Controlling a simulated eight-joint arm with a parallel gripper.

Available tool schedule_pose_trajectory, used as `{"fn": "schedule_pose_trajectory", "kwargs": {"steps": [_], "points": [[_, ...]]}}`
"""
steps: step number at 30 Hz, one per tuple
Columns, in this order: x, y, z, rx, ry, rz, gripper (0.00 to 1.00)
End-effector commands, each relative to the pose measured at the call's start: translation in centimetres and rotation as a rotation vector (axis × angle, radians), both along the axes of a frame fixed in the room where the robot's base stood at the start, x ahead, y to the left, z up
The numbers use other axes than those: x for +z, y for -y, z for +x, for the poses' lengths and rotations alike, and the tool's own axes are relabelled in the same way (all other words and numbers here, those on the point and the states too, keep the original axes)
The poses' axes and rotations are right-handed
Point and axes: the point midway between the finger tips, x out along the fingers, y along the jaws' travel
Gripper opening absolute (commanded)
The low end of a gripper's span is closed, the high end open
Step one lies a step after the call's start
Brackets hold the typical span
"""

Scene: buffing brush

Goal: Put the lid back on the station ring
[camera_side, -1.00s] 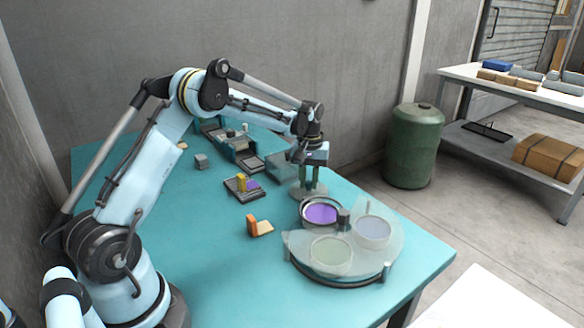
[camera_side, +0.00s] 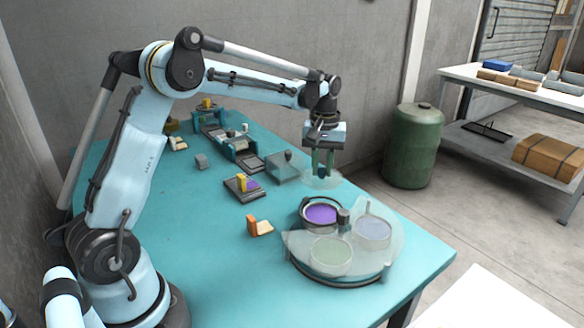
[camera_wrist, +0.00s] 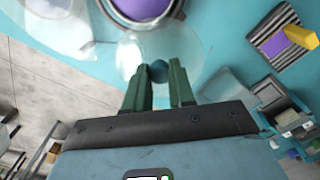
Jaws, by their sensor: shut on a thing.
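The lid (camera_side: 309,182) is a clear, pale disc with a dark round knob. My gripper (camera_side: 323,173) is shut on the knob and holds the lid above the table, behind the station ring (camera_side: 303,224). The ring is a dark rim around a purple surface, open at the top, on the round station (camera_side: 296,243). In the wrist view the lid (camera_wrist: 205,50) spreads around the knob between the fingers of my gripper (camera_wrist: 164,75). The ring (camera_wrist: 177,13) shows at the top edge there, partly cut off.
The station's translucent cover has two other round windows, one greenish (camera_side: 331,254) and one bluish (camera_side: 373,231). An orange-and-cream brush-like block (camera_side: 259,226) lies to its left. A dark tray with a yellow-and-purple piece (camera_side: 243,187) is behind. Bare teal table surrounds them.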

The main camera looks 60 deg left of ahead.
Motion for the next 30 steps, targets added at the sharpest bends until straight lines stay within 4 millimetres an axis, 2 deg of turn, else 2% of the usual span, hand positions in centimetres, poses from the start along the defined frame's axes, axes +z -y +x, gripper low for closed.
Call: {"fn": "schedule_pose_trajectory", "kwargs": {"steps": [1, 6, 11, 18, 23, 30], "points": [[0.6, 1.1, -0.2, -0.003, 0.000, 0.000, 0.00], [2.1, 3.4, -0.7, -0.002, 0.000, 0.000, 0.00], [3.0, 4.7, -1.3, -0.001, 0.000, 0.000, 0.00], [4.2, 6.0, -4.1, 0.000, 0.000, 0.000, 0.00], [4.3, 6.3, -5.1, 0.001, 0.001, -0.001, 0.00], [2.9, 6.3, -5.1, 0.001, 0.001, -0.001, 0.00]]}}
